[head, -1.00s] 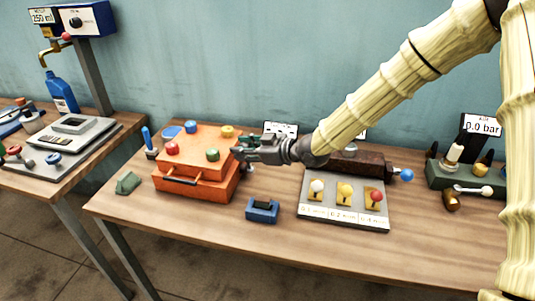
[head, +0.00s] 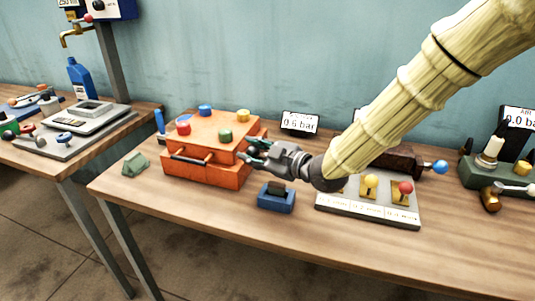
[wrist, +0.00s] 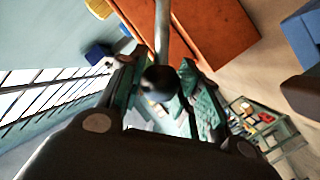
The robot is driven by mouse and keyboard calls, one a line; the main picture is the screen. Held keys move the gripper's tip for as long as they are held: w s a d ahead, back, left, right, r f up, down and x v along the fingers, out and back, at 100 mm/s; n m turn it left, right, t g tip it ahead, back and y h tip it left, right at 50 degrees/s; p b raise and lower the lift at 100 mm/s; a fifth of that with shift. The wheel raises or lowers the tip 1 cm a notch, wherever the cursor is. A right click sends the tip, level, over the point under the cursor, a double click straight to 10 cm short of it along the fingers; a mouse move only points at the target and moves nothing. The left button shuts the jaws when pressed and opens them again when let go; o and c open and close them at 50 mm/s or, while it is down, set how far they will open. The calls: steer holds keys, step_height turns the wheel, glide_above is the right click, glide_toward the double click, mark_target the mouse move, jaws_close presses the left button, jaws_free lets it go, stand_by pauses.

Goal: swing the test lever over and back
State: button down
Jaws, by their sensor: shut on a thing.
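The orange box (head: 203,172) stands on the bench with coloured knobs on top. My gripper (head: 252,152) is at its right side, near the front corner. In the wrist view a metal rod, the test lever (wrist: 162,30), runs from the direction of the orange box (wrist: 212,28) and ends in a dark round knob between my fingers (wrist: 160,85). My gripper is shut on this lever at its knob end. In the head view my fingers hide most of the lever, and its foot cannot be made out.
A blue block (head: 276,199) stands just below my gripper. To the right is a grey switch panel (head: 368,210) with coloured balls, partly hidden by my arm. A display (head: 299,123) behind reads about 0.6 bar. A green wedge (head: 135,163) lies left. The bench front is clear.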

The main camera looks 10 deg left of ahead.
steer(key=shift+s+a+f+b, duration=0.1)
steer(key=shift+s+f+b, duration=0.3)
steer(key=shift+f, duration=0.15)
steer(key=shift+s+f, duration=0.1)
steer(key=c, duration=1)
jaws_free()
steer(key=shift+d, duration=0.2)
steer(key=shift+s+d+r, duration=0.15)
steer(key=shift+d+r, duration=0.05)
steer(key=shift+d, duration=0.05)
steer(key=v, duration=1.1)
steer(key=shift+s, duration=0.1)
